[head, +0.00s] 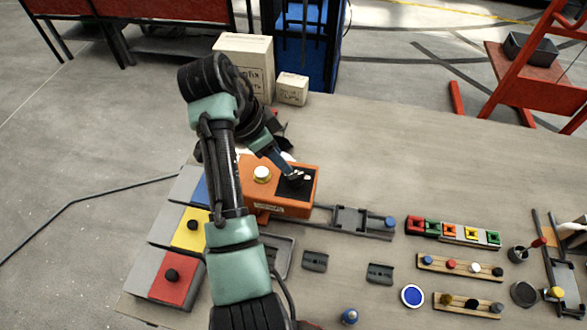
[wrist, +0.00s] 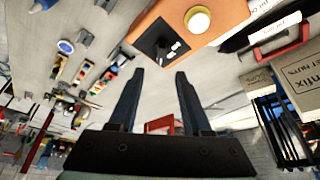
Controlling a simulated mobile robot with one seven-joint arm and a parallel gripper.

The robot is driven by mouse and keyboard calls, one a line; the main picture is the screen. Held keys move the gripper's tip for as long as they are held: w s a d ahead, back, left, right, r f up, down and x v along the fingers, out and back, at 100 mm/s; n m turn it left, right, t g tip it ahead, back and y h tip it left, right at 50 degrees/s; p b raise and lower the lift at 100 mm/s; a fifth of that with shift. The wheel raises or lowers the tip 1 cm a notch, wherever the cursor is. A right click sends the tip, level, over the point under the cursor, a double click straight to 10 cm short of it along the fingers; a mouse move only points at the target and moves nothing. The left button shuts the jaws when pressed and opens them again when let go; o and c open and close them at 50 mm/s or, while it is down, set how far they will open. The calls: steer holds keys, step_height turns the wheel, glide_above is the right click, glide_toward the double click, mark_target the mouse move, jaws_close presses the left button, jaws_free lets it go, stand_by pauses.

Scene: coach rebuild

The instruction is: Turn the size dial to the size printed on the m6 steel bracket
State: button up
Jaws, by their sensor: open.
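An orange box (head: 285,204) stands on the table with a black square panel (head: 300,196) on its top right. In the wrist view the panel (wrist: 150,32) carries a small dark knob, probably the size dial (wrist: 161,46), with pale marks beside it. The marks are too small to read. My gripper (head: 292,178) is over this panel and hides part of it. In the wrist view my gripper (wrist: 159,75) is open and empty, its fingers apart, short of the dial. Grey metal pieces (head: 315,261) lie on the table; I cannot tell which is the m6 steel bracket.
A pale round button (head: 262,174) sits on the box beside the panel. Red, yellow and blue pads (head: 176,276) lie to the left. A slide rail (head: 350,220), coloured blocks (head: 450,231) and peg strips (head: 460,266) lie to the right. Cartons (head: 245,62) stand behind.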

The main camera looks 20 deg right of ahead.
mark_target(296, 175)
steer(key=p+x, duration=0.2)
steer(key=x, duration=0.7)
steer(key=shift+w, duration=0.15)
jaws_close()
